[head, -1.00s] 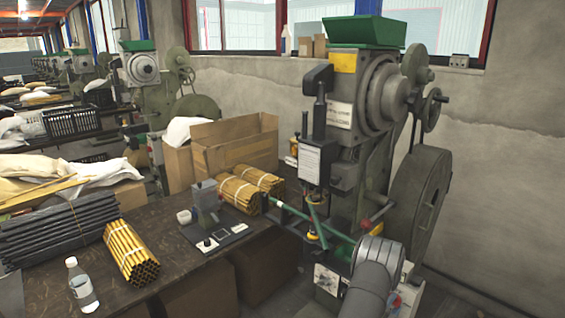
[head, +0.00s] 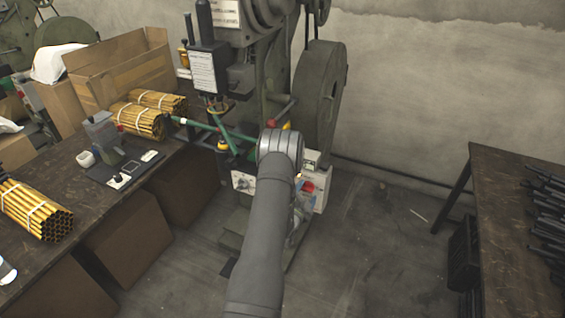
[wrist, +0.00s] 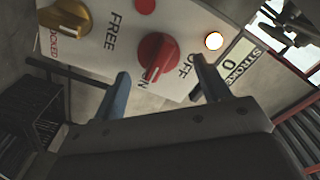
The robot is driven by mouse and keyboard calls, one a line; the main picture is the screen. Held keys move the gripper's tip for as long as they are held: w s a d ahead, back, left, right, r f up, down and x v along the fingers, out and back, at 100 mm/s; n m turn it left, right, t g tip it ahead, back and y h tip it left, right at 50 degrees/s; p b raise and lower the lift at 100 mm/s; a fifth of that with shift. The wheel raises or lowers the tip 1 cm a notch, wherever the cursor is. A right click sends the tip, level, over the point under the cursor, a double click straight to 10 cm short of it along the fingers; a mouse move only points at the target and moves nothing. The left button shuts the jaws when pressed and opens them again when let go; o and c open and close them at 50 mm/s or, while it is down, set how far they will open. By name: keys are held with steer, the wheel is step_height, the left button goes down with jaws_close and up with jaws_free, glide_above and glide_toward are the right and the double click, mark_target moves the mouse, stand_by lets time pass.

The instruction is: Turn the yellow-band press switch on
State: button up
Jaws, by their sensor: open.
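The press (head: 320,95) stands at upper middle in the head view; its top and any yellow band there are out of frame. Its control box (head: 321,200) is partly hidden by my arm. In the wrist view, a pale panel (wrist: 118,62) carries a red rotary switch (wrist: 158,58) with ON and OFF marks beside it. A lamp (wrist: 214,41) near OFF glows. My gripper (wrist: 163,86) is open and empty, its fingers either side of and just short of the switch. It is hidden in the head view.
A brass-coloured knob (wrist: 66,18) marked FREE and LOCKED and a red button (wrist: 145,5) share the panel. In the head view, a workbench (head: 60,262) with bundled yellow rods stands left. Another table (head: 500,215) with dark rods stands right. The floor between is mostly clear.

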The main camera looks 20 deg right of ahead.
steer(key=s+a+n, duration=1.1)
steer(key=a, duration=0.1)
steer(key=x, duration=1.7)
steer(key=shift+w+d+f, duration=0.1)
steer(key=shift+w+f, duration=0.05)
steer(key=shift+f, duration=0.25)
steer(key=c, duration=1)
